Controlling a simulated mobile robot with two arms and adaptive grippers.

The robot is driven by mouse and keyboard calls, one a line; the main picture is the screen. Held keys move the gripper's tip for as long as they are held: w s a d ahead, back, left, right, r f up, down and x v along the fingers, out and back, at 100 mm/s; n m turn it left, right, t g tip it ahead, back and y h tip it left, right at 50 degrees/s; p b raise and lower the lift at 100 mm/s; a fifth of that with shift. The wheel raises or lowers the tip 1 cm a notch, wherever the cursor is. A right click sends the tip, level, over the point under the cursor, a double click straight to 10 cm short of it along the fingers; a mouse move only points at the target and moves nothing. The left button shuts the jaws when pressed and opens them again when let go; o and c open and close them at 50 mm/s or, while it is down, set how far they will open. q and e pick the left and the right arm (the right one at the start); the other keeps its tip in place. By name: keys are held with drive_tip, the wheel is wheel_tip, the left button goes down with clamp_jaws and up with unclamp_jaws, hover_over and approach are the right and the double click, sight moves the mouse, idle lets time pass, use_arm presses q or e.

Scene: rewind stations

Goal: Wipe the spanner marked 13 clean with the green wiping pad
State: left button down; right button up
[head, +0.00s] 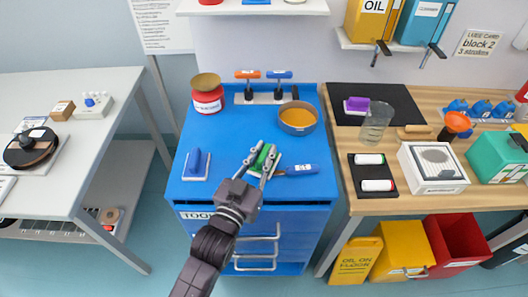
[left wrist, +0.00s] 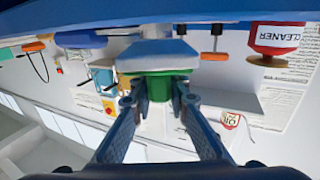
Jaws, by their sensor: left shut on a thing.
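The green wiping pad (head: 263,158) is between the fingers of my left gripper (head: 261,161), over the front middle of the blue cabinet top. In the left wrist view the gripper (left wrist: 158,100) is shut on the green pad (left wrist: 158,85), with a pale grey block (left wrist: 158,55) against its table side. My right gripper is not in view.
On the blue top (head: 225,140) stand a red jar (head: 208,99), a rack (head: 265,97) with orange and blue handles, a bowl (head: 298,118) and a blue block on a white plate (head: 196,165). A wooden bench is right, a white table (head: 60,190) left.

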use_arm(q)
drive_tip(key=shift+f, duration=0.1)
idle(0.3)
drive_tip(key=shift+f+b, duration=0.3)
drive_tip(key=shift+f, duration=0.2)
drive_tip(key=shift+s, duration=0.1)
